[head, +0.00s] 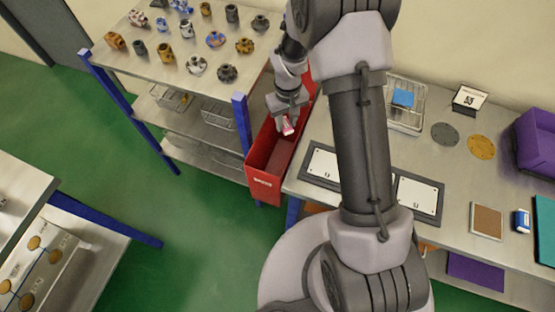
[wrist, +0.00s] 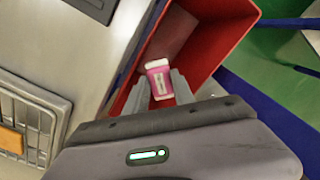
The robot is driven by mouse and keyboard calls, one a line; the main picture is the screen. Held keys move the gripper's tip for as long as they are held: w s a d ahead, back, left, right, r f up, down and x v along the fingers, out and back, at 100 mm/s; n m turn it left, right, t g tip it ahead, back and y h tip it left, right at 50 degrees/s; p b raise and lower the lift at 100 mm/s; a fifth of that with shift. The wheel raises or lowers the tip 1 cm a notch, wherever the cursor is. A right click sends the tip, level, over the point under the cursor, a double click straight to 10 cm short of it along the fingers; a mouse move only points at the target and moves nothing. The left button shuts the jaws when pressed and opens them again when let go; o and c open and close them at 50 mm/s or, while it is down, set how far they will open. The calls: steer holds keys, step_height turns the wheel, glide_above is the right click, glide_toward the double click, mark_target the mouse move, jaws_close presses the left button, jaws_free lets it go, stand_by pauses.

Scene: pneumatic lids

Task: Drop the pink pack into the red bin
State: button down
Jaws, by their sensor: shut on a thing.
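The pink pack (wrist: 160,82) has a white end and a pale label. My gripper (wrist: 160,90) is shut on it, with one finger on each side in the wrist view. The pack also shows as a small pink and white piece in the head view (head: 288,126), below my gripper (head: 287,118). The red bin (head: 265,188) is a tall, open box between the shelf rack and the workbench. The pack is over the bin's opening in both views. The bin's red wall (wrist: 228,38) shows beyond the pack in the wrist view. Its floor is partly hidden.
A metal rack (head: 140,75) with several machined parts stands left of the bin, with a blue post (head: 241,122) close by. The workbench (head: 470,190) at right holds a wire basket (head: 408,118), white panels and a purple bin (head: 537,140).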

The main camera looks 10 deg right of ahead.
steer(key=shift+f, duration=0.75)
steer(key=c, duration=1)
jaws_free()
steer(key=shift+r, duration=0.1)
step_height(320, 180, up, 17)
steer(key=p, duration=0.6)
steer(key=shift+r, duration=0.2)
steer(key=s+a+r+m+t, duration=0.25)
steer(key=s+r, duration=0.65)
steer(key=r, duration=0.5)
steer(key=s+a+r+m+t+y+b, duration=0.1)
steer(key=s+r+m+t+y, duration=0.1)
steer(key=s, duration=1.2)
step_height(320, 180, up, 2)
steer(key=shift+a+m+t+b, duration=0.35)
steer(key=shift+m+t, duration=0.3)
steer(key=shift+m, duration=0.4)
